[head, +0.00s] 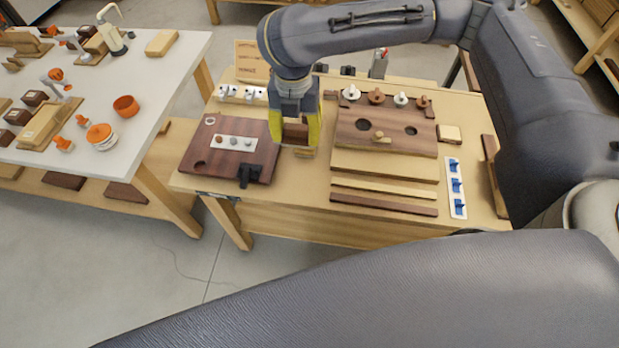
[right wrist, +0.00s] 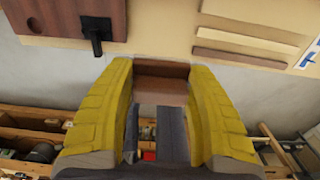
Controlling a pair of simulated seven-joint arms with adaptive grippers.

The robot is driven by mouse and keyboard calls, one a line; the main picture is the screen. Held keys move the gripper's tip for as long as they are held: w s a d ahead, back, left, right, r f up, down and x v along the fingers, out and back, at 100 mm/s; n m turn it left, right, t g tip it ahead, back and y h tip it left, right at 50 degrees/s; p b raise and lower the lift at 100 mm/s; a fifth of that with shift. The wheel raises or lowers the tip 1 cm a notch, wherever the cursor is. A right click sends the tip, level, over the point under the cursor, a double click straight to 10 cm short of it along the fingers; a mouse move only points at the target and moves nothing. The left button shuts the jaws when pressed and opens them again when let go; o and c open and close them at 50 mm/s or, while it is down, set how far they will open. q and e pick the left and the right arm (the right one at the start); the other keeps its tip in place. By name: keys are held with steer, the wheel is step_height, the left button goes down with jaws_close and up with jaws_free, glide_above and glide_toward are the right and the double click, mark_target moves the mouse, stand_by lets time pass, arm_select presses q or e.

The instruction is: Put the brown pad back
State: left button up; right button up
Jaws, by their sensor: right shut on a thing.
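My right gripper (head: 296,140) has yellow fingers and points down over the bench, between the dark brown board on the left and the panel with knobs on the right. It is shut on the brown pad (head: 295,131), a small block. The right wrist view shows the brown pad (right wrist: 160,90) between the two yellow fingers of the right gripper (right wrist: 161,72). Whether the pad touches the bench is hard to tell. My left gripper is out of view.
The dark brown board (head: 225,165) carries a white strip with round pieces and a black clamp (head: 249,175). The knob panel (head: 385,135) has holes and pegs along its back. A white table (head: 170,70) stands left.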

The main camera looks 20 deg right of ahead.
mark_target(299, 183)
step_height(299, 183, down, 20)
steer(key=shift+w+r, duration=0.1)
steer(key=shift+r, duration=0.05)
stand_by(0.7)
steer(key=o, duration=1.4)
steer(key=shift+o, duration=0.2)
step_height(299, 183, up, 12)
